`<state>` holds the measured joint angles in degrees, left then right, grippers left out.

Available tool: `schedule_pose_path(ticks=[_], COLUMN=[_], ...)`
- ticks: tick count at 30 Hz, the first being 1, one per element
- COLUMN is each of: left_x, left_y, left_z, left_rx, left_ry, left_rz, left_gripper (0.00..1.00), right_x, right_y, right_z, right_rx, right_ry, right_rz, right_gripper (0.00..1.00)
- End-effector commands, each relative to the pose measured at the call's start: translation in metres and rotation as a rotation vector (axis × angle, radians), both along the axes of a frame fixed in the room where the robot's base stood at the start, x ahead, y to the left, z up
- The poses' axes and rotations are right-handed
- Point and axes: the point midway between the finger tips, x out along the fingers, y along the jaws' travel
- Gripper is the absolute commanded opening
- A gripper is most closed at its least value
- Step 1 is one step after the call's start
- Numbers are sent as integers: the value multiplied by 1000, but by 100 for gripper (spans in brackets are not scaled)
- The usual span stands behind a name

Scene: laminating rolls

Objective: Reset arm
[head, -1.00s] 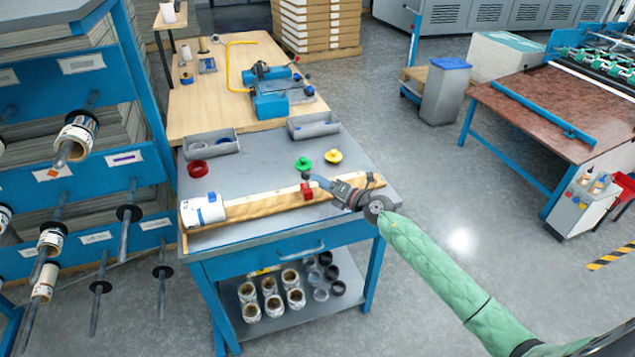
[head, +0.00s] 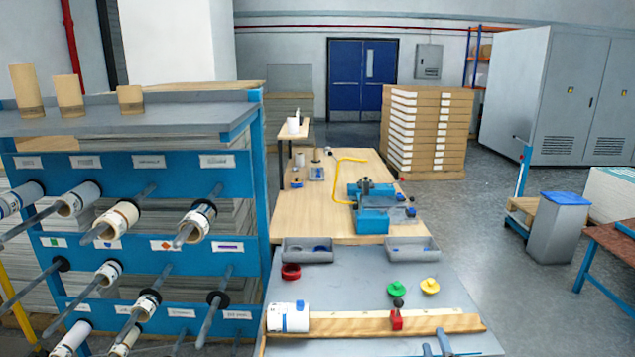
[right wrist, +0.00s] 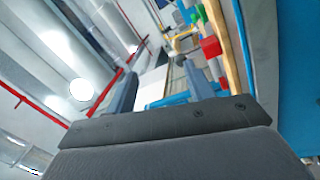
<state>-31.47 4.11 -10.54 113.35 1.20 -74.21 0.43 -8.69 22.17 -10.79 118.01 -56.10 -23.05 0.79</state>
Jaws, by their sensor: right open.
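My right gripper (head: 436,344) shows at the bottom edge of the head view, in front of the wooden board, with only its finger ends visible. In the right wrist view its two fingers (right wrist: 160,86) stand apart with nothing between them. A wooden board (head: 365,327) lies along the near side of the grey bench. A white roll (head: 288,317) with a blue mark sits at its left end, and a red block with a dark knob (head: 396,318) stands on it. My left arm and gripper are not in view.
Green (head: 400,288) and yellow (head: 429,286) knobbed discs and a red ring (head: 291,271) lie on the bench (head: 350,280). Two grey trays (head: 412,249) stand at its back. A blue rack (head: 130,220) with rolls on rods stands left.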

Motion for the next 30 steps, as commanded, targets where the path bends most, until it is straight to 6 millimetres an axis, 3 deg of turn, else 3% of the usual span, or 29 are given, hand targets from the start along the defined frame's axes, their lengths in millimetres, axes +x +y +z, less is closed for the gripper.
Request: schedule_pose_path(ticks=[8, 12, 15, 21, 30], left_x=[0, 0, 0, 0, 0], left_y=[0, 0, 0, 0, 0], left_z=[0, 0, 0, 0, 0], left_rx=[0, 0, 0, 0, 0], left_ry=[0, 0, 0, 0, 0], left_rz=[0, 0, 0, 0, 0], left_gripper=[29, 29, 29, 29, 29], right_x=[-106, -172, -211, -267, -323], right_y=[-8, 7, 21, 43, 69], right_z=[-70, -105, -120, -133, -137], right_rx=[496, 698, 796, 908, 993], right_ry=[362, 597, 740, 944, 1148], right_rz=[-298, -416, -469, -527, -564], right_gripper=[53, 53, 53, 53, 53])
